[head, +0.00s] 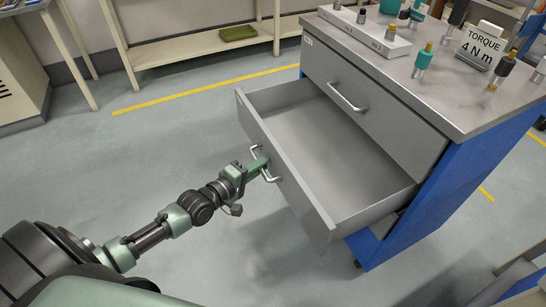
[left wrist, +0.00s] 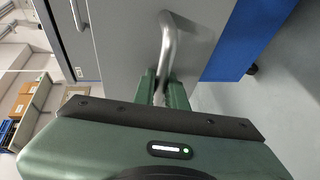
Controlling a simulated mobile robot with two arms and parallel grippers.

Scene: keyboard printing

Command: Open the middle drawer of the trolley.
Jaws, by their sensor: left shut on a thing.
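The trolley (head: 462,172) is a blue cabinet with grey drawers, on the right in the head view. Its middle drawer (head: 337,143) is pulled far out and its inside looks empty. The drawer above it (head: 372,105) is shut. My left gripper (head: 262,165) is shut on the middle drawer's metal bar handle (head: 270,177). In the left wrist view the handle (left wrist: 168,40) rises from between the green fingers (left wrist: 160,88). The lower part of the trolley is mostly hidden behind the open drawer. My right gripper is not in view.
The trolley's top (head: 433,85) holds a labelled socket rail (head: 364,32), a torque sign (head: 482,46) and several tools. A shelf bench with a green tray (head: 238,33) stands at the back. The grey floor (head: 150,160) left of the drawer is clear.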

